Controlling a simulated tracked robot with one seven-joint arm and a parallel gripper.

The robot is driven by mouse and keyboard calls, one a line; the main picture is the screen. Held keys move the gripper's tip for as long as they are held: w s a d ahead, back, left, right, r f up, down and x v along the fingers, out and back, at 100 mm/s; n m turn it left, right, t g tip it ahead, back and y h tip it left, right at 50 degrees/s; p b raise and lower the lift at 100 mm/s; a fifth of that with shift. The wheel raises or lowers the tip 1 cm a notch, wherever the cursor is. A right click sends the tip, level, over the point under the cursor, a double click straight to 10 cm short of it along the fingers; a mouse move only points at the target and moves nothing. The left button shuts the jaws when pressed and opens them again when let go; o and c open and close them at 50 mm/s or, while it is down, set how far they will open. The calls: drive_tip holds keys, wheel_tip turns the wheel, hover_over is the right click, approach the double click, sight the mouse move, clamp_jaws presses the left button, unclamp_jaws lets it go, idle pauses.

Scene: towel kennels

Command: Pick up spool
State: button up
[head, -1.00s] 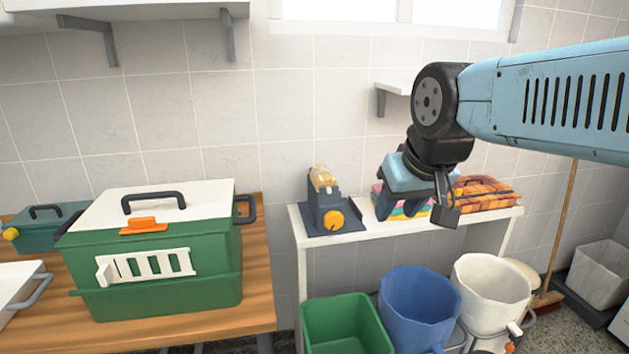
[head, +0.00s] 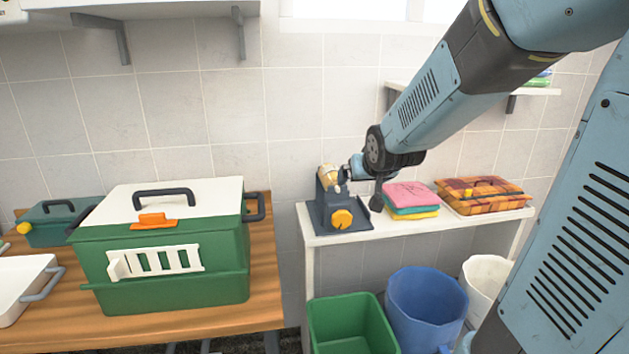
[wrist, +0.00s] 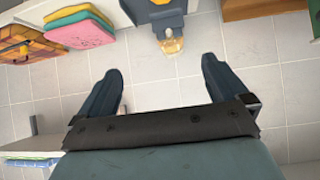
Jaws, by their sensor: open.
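The spool (head: 328,177) looks tan and yellowish and sits on top of a dark grey stand (head: 327,212) with an orange knob, on the white shelf. It also shows in the wrist view (wrist: 172,46), beneath the stand in that upside-down picture. My gripper (head: 346,173) is just right of the spool in the head view, partly hidden by my own wrist. In the wrist view my gripper (wrist: 162,68) is open and empty. The spool lies just beyond the fingertips, roughly in line with the gap, and I see no contact.
A green kennel (head: 165,260) stands on the wooden table at left. Green (head: 350,325) and blue (head: 427,305) bins stand below.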

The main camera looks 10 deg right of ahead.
sight(335, 180)
drive_tip(key=w+f+t, duration=0.1)
drive_tip(key=w+f, duration=0.2)
drive_tip(key=w, duration=0.3)
drive_tip(key=w+f+t+y, duration=0.1)
drive_tip(key=w+f, duration=0.2)
drive_tip(key=w, duration=0.3)
drive_tip(key=w+f+t, duration=0.1)
drive_tip(key=w+f, duration=0.3)
drive_tip(key=w, duration=0.2)
drive_tip(key=shift+w+a+m+y, duration=0.3)
drive_tip(key=shift+w+a, duration=0.05)
drive_tip(key=shift+w, duration=0.05)
drive_tip(key=shift+x, duration=2.6)
drive_tip(key=shift+w+d+r, duration=0.1)
drive_tip(key=shift+d+r, duration=0.1)
drive_tip(key=c, duration=1)
